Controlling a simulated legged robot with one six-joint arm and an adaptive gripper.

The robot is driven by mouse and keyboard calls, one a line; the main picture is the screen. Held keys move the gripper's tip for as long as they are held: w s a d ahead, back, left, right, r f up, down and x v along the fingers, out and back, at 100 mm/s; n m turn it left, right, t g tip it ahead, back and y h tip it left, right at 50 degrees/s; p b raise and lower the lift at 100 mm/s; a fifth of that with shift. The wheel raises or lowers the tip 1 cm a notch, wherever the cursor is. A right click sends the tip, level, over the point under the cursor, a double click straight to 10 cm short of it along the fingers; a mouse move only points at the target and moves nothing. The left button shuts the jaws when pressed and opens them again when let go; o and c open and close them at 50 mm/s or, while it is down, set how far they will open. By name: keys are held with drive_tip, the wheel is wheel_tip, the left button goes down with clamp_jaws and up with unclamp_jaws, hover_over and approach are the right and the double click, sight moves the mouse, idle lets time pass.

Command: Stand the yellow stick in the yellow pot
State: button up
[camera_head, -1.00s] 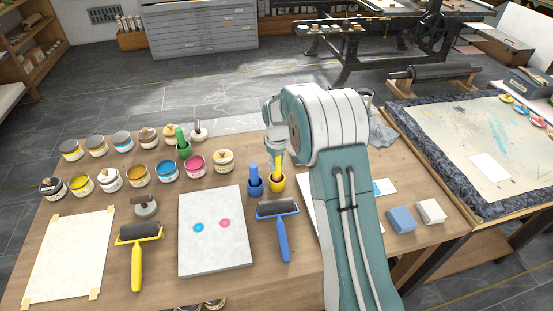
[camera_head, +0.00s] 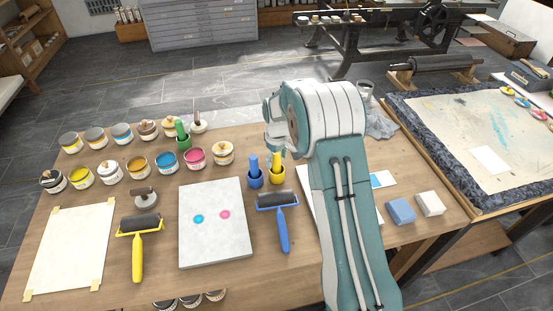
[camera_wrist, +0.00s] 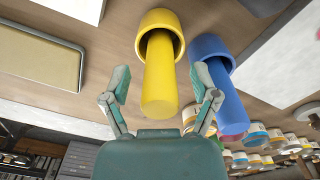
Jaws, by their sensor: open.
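The yellow pot (camera_head: 277,176) stands on the wooden table with the yellow stick (camera_head: 276,160) standing in it, partly hidden by my gripper in the head view. In the wrist view the stick (camera_wrist: 160,85) reaches out of the pot (camera_wrist: 160,18) toward the camera, leaning against the rim. My gripper (camera_wrist: 161,75) is open, with one finger on each side of the stick. The left finger is clearly apart from the stick; the right one is close to the blue stick (camera_wrist: 228,98). I cannot tell whether it touches.
The blue pot (camera_head: 256,181) with its stick stands beside the yellow pot. A green stick (camera_head: 181,130) stands behind to the left, among several paint jars. A blue-handled roller (camera_head: 283,230) and a stone slab (camera_head: 215,245) lie in front. Sponge blocks (camera_head: 401,211) lie to the right.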

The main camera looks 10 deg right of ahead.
drive_tip(key=shift+r, duration=0.1)
wheel_tip(320, 180, up, 11)
drive_tip(key=shift+r, duration=0.35)
idle(0.7)
drive_tip(key=shift+s+r, duration=0.1)
drive_tip(key=shift+r, duration=0.15)
drive_tip(key=s+r+m+t, duration=0.3)
drive_tip(key=s+r, duration=1.1)
drive_tip(key=s, duration=0.3)
drive_tip(key=s+m+t, duration=0.2)
drive_tip(key=s+m, duration=0.1)
drive_tip(key=s, duration=1.5)
drive_tip(key=shift+f+t, duration=0.3)
drive_tip(key=shift+f, duration=0.1)
